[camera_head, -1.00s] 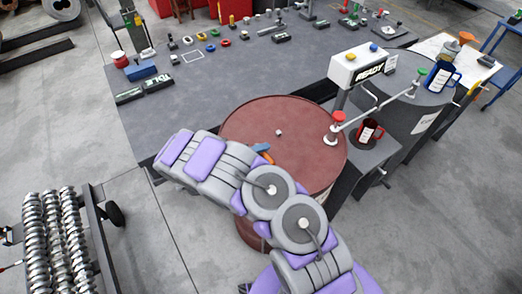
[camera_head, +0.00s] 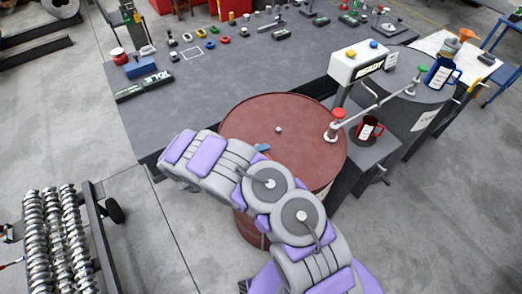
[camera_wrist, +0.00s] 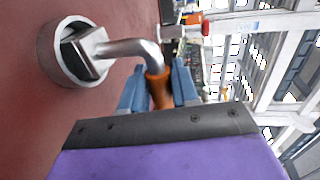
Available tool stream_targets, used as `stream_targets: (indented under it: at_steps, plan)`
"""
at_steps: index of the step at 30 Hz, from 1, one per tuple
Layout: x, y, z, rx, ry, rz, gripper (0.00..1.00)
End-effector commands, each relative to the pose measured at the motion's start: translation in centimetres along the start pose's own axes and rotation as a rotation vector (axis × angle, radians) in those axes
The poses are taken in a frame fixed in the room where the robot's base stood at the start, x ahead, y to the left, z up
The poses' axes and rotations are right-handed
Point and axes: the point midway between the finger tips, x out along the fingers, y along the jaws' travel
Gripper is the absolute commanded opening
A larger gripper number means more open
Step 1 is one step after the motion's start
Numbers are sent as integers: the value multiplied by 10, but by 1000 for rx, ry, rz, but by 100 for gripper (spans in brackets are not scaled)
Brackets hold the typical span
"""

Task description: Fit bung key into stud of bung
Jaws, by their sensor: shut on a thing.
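The bung (camera_wrist: 52,58) is a round pale metal ring in the barrel's red top, with a dark angular part in its middle. It also shows small and pale on the barrel top in the head view (camera_head: 278,130). My gripper (camera_wrist: 158,88) has blue fingers shut on the orange handle of the bung key (camera_wrist: 125,48). The key's bent silver shaft reaches left, and its end overlaps the bung's middle. I cannot tell whether it is seated on the stud or only in front of it. In the head view my arm hides most of the key; a blue fingertip shows (camera_head: 262,148).
The red barrel (camera_head: 240,124) stands below my arm. A red-capped post (camera_head: 338,116) and a red mug (camera_head: 369,130) are right of the bung. The grey table (camera_head: 215,85) behind holds several small items.

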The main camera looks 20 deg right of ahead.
Motion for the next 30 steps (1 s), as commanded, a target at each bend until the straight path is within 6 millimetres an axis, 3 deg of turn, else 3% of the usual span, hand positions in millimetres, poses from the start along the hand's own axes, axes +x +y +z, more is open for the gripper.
stream_targets:
  at_steps: [6, 7, 15, 25, 30]
  plan:
    - [1, 4, 0, 0, 0, -1, 0]
    - [1, 4, 0, 1, 0, -1, 33]
    - [1, 4, 0, 1, 0, -1, 58]
    - [-3, 4, 1, 1, -1, 0, 59]
    - [-25, 4, 1, 1, -3, -2, 59]
